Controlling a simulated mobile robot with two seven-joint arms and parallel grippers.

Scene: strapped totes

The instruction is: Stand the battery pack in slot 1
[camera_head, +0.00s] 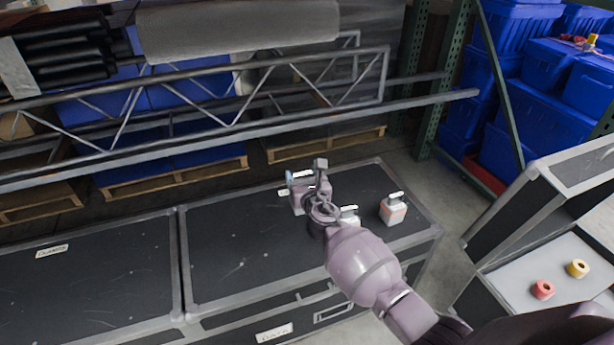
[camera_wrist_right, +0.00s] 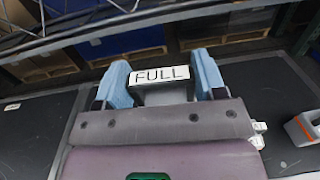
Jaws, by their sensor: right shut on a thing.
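My right gripper (camera_head: 299,186) is over the dark case top in the head view. In the right wrist view its pale blue fingers (camera_wrist_right: 165,78) are shut on the two sides of a grey battery pack (camera_wrist_right: 166,95) with a white label reading FULL. In the head view this pack is mostly hidden by the gripper. A white and orange pack (camera_head: 393,211) with a handle stands on the case top to the right. Another white pack (camera_head: 349,215) is partly hidden behind my wrist. I cannot make out a marked slot 1. My left gripper is out of view.
The black case (camera_head: 230,255) has metal edges and much bare top. An open case (camera_head: 515,275) at the right holds a red roll (camera_head: 543,289) and a yellow roll (camera_head: 578,268). A metal truss (camera_head: 225,115) crosses behind. Blue totes (camera_head: 550,100) are stacked at the back right.

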